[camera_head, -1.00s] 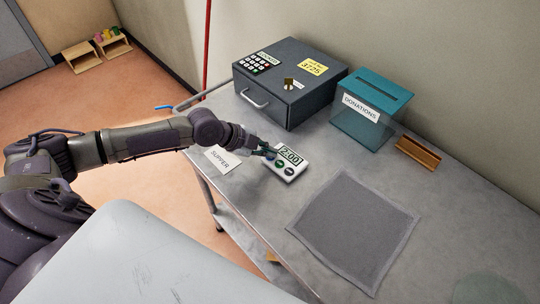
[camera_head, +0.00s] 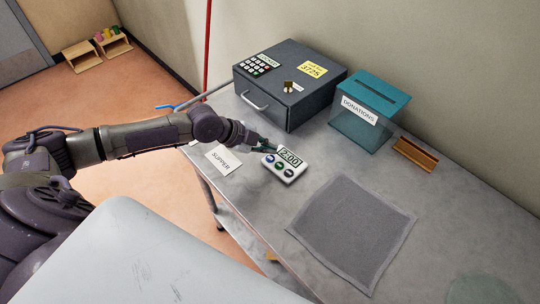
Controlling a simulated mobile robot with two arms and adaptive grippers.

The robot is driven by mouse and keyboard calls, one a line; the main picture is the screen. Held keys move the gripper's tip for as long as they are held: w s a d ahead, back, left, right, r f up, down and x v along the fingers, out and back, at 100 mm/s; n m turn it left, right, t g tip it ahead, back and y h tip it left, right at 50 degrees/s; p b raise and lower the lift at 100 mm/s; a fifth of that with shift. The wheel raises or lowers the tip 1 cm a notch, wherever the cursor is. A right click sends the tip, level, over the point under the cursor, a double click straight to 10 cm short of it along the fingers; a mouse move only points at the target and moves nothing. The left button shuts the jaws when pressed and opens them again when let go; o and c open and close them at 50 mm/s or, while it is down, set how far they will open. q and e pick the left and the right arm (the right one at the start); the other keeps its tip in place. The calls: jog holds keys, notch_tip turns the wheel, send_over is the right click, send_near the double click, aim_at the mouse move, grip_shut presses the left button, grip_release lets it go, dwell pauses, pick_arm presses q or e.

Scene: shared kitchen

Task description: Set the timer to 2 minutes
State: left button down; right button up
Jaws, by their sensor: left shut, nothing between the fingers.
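The timer (camera_head: 285,163) is a small white box lying on the grey table. Its display reads 2:00, and round dark buttons, one of them green, sit in a row below the display. My left gripper (camera_head: 268,148) is shut and empty. Its fingertips are at the upper left edge of the timer, by the display, clear of the buttons; whether they touch the case I cannot tell. My right gripper is not in view.
A SUPPER card (camera_head: 222,160) lies left of the timer. A dark lockbox (camera_head: 290,85) with keypad and yellow note stands behind. A teal donations box (camera_head: 368,110) and a brown holder (camera_head: 417,153) are right. A grey mat (camera_head: 350,230) lies in front.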

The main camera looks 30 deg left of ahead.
aim_at(268, 159)
pick_arm(q)
notch_tip(268, 159, up, 5)
jog(key=p, duration=0.3)
jog(key=shift+r+p, duration=0.2)
jog(key=shift+p, duration=0.1)
dwell(0.5)
